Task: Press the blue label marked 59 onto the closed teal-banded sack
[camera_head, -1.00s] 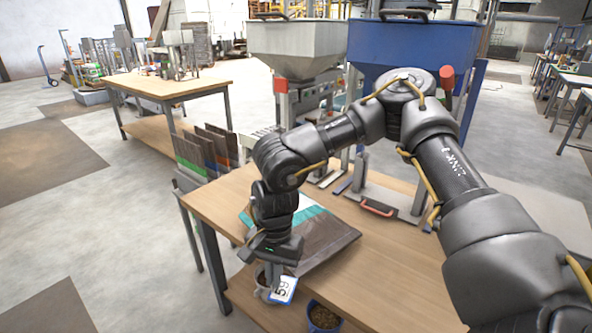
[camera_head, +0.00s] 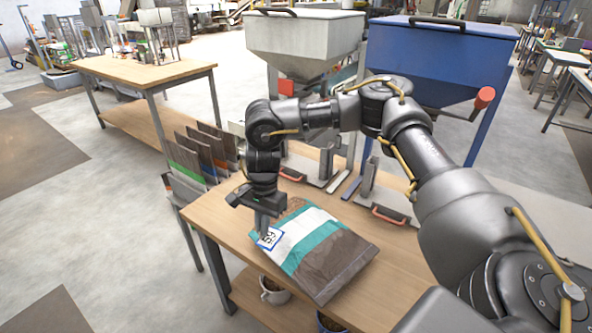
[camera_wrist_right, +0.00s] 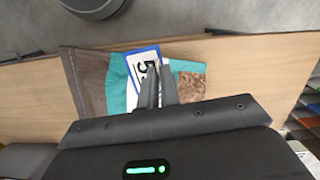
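The closed sack (camera_head: 345,262) lies flat on the wooden table, brown with a teal band (camera_head: 312,246) and a white panel. My right gripper (camera_head: 264,222) points down over the white panel's near-left end. It is shut on the blue-bordered white label marked 59 (camera_head: 270,240). In the right wrist view the label (camera_wrist_right: 135,62) sticks out beyond the shut fingertips (camera_wrist_right: 157,72), over the teal and white part of the sack (camera_wrist_right: 92,75). I cannot tell whether the label touches the sack. My left gripper is not in view.
Behind the table stand a grey hopper (camera_head: 305,38) and a blue hopper (camera_head: 440,55). Red-handled tools (camera_head: 390,214) lie on the table (camera_head: 222,212) behind the sack. Upright boards (camera_head: 205,150) stand at the left. Pails (camera_head: 274,292) sit on the lower shelf.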

